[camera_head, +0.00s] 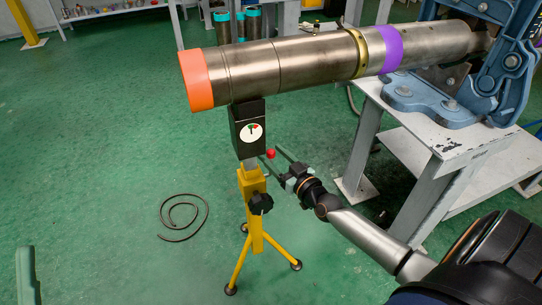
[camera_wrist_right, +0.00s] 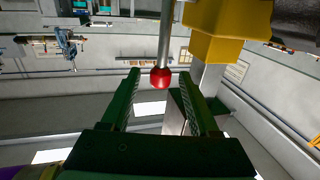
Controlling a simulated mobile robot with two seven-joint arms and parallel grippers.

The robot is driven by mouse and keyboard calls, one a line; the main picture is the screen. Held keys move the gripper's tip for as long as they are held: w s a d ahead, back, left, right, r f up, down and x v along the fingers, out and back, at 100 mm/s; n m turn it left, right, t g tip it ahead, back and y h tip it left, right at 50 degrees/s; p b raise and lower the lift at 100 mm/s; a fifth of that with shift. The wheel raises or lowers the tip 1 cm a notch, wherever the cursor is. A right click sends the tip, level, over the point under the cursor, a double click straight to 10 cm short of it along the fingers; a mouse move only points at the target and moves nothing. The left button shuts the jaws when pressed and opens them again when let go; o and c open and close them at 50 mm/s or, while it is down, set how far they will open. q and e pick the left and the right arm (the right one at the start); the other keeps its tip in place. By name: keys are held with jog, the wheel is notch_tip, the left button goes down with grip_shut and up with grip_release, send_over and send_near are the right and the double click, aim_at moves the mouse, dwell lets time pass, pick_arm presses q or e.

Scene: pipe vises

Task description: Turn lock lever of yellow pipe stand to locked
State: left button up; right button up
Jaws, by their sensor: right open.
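The yellow pipe stand (camera_head: 252,205) stands on tripod legs under the pipe's left end. Its black head (camera_head: 246,122) carries a white dial with a small red and green mark. The lock lever's red ball knob (camera_head: 270,153) sticks out at the head's lower right. In the right wrist view the red knob (camera_wrist_right: 160,77) ends a grey rod and sits between the finger tips, with gaps to both sides. My right gripper (camera_head: 272,158) is open around the knob; its green fingers show in the wrist view (camera_wrist_right: 160,82). A green piece at the lower left edge may be my left gripper (camera_head: 26,275).
The metal pipe (camera_head: 300,60), with an orange end band and a purple band, lies above the gripper, between the stand and a blue vise (camera_head: 505,70). A grey bench (camera_head: 445,145) stands to the right. A dark cable (camera_head: 184,218) lies on the green floor.

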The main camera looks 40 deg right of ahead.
jog(key=shift+w, duration=0.7)
jog(key=shift+c, duration=0.2)
grip_shut()
dwell(0.9)
